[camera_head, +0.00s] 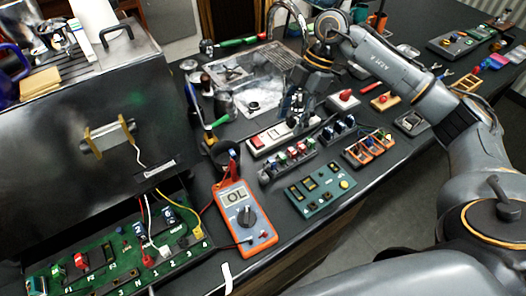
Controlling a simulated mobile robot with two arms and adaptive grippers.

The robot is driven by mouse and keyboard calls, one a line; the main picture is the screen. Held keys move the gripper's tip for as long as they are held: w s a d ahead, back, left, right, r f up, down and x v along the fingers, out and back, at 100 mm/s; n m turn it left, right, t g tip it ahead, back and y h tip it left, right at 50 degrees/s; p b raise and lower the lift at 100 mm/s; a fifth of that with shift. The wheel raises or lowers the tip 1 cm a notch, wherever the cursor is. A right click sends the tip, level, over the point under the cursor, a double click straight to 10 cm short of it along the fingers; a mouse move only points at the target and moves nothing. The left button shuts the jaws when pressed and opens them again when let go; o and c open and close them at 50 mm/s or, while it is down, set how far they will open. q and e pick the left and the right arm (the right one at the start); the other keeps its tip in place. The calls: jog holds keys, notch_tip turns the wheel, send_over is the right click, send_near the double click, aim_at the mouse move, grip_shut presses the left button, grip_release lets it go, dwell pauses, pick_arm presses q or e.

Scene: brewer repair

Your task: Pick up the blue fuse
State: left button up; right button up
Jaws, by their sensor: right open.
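I cannot single out the blue fuse for certain at this size. Small blue-topped parts (338,128) stand in a dark holder right of the middle of the bench. A longer dark rack (287,162) in front of it holds several small red, green and pale parts. My right gripper (296,112) hangs down over the bench, open and empty, behind these holders and above the white strip with a red switch. The gripper partly hides what lies beneath it. My left gripper is not in view.
An orange multimeter (246,218) reading OL stands by the opened brewer (90,120) and its green circuit board (100,262). A green panel (322,190) and an orange rack (368,148) lie near the front edge.

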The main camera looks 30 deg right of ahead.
jog(key=p, duration=0.2)
send_near(273, 160)
jog(key=shift+s+a+f, duration=0.15)
jog(key=shift+a+f, duration=0.15)
jog(key=shift+f, duration=0.1)
jog(key=shift+s+a+f, duration=0.2)
jog(key=shift+a+f, duration=0.05)
jog(key=shift+f, duration=0.2)
jog(key=shift+w+a+f, duration=0.1)
jog(key=shift+a+f, duration=0.1)
jog(key=shift+f, duration=0.25)
jog(key=shift+w+a+f, duration=0.1)
jog(key=shift+a+f, duration=0.05)
jog(key=shift+f, duration=0.6)
jog(key=shift+p+x, duration=0.9)
jog(key=shift+p, duration=0.2)
jog(key=shift+p+x, duration=0.35)
jog(key=shift+x, duration=0.9)
jog(key=shift+s+a+f, duration=0.1)
jog(key=shift+f, duration=0.25)
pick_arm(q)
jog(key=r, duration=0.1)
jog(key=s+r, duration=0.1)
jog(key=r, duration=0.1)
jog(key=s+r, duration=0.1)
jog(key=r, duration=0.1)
pick_arm(e)
jog(key=c, duration=0.7)
